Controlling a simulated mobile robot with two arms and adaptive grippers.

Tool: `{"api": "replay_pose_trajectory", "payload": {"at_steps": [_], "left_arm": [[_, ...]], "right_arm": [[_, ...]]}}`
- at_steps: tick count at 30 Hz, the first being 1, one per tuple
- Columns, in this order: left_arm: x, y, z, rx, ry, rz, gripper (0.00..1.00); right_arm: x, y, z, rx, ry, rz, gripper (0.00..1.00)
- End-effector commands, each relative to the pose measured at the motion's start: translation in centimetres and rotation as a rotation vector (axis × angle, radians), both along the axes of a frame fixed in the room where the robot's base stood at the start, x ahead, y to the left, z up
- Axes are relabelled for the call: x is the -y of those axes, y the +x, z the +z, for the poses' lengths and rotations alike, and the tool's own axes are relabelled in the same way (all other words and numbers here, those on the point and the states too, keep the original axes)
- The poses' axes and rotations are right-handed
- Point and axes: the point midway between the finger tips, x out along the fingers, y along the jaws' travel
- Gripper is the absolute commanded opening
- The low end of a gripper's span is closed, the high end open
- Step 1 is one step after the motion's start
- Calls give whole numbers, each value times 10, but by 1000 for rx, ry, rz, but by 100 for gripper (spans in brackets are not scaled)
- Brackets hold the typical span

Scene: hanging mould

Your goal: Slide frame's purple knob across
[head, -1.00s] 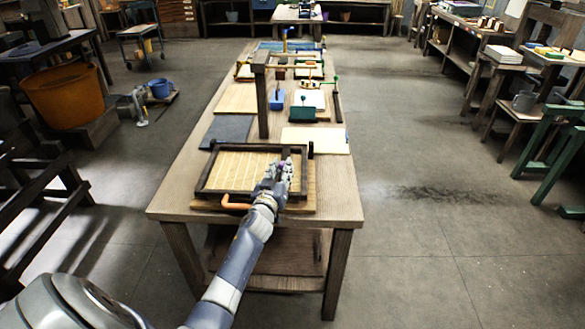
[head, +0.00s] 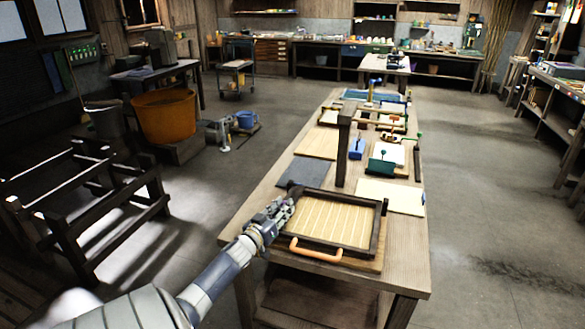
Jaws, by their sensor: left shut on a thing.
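The dark wooden frame (head: 378,228) lies on a board at the near end of the long workbench, with a pale ribbed panel (head: 330,219) inside it. An orange handle (head: 315,251) sticks out at its near side. My left gripper (head: 290,198) is at the frame's left side, near the far left corner, with its fingers shut. The purple knob is hidden by the fingers, which are shut on it. My right gripper is out of view.
A dark post (head: 343,152) stands on the bench just behind the frame. A grey sheet (head: 306,174) and a cream board (head: 390,196) lie beyond it. Bare bench top shows to the right of the frame.

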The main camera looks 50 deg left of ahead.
Motion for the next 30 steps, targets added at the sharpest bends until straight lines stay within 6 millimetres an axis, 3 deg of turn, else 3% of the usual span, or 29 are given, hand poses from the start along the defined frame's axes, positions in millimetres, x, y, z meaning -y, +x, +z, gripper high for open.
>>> {"api": "replay_pose_trajectory", "payload": {"at_steps": [11, 12, 14, 25, 30], "left_arm": [[-6, -3, 0, -3, 1, 8, 0], [-6, -3, 0, -3, 1, 8, 31], [-6, -3, 0, -4, 1, 7, 45], [-3, -3, -1, -3, 0, 4, 46], [1, -15, -2, -3, -1, 3, 46]], "right_arm": [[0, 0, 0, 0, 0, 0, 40], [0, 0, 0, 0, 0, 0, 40], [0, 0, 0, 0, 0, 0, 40], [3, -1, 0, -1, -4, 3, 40], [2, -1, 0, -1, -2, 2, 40]]}}
